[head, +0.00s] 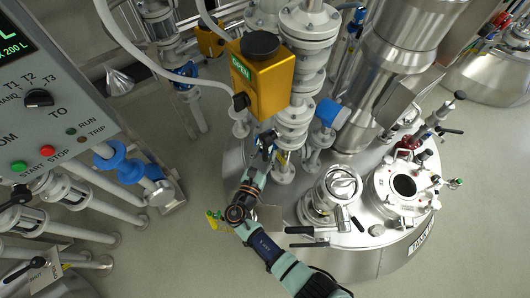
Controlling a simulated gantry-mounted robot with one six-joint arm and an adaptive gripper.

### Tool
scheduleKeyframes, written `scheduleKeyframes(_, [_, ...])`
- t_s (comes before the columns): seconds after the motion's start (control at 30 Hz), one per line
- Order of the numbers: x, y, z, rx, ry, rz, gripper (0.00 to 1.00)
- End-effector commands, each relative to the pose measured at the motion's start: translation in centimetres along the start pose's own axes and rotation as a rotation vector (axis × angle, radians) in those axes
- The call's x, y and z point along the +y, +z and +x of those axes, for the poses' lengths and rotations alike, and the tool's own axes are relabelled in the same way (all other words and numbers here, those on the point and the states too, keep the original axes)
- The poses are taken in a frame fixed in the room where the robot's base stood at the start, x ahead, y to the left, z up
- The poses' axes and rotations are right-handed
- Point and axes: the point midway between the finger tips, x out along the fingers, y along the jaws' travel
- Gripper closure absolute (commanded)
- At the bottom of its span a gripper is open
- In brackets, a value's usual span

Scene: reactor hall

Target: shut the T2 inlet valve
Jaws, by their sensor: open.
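My gripper (268,140) is open, with its fingers pointing up in the picture beside the white flanged valve stack (292,128). I cannot tell whether a finger touches the stack. A yellow valve actuator box (264,75) with a black cap and a green "OPEN" sign is mounted just above and left of the stack. No label reading T2 inlet is legible, so I cannot tell which valve that is.
A steel tank top (290,222) with ports and lever handles fills the lower right. A grey control panel (60,115) with a T1, T2, T3 selector knob (39,98) stands at left. A blue-capped fitting (326,112) sits right of the stack. Pale hoses hang above.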

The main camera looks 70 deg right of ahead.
Motion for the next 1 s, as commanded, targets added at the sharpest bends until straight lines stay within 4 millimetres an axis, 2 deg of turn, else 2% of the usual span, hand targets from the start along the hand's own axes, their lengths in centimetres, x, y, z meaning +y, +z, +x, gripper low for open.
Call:
scheduleKeyframes(0.13, [-0.01, -0.05, 1.34, 0.0, -0.001, 0.001, 0.52])
scheduleKeyframes(0.37, [0.01, 0.05, 1.47, 0.0, 0.001, 0.001, 0.52])
scheduleKeyframes(0.47, [0.01, 0.05, 1.46, 0.0, 0.001, 0.001, 0.65])
scheduleKeyframes(0.67, [0.01, 0.05, 1.45, 0.0, 0.0, 0.001, 0.98])
scheduleKeyframes(1.0, [0.04, 0.01, 1.41, 0.0, 0.001, 0.002, 1.0])
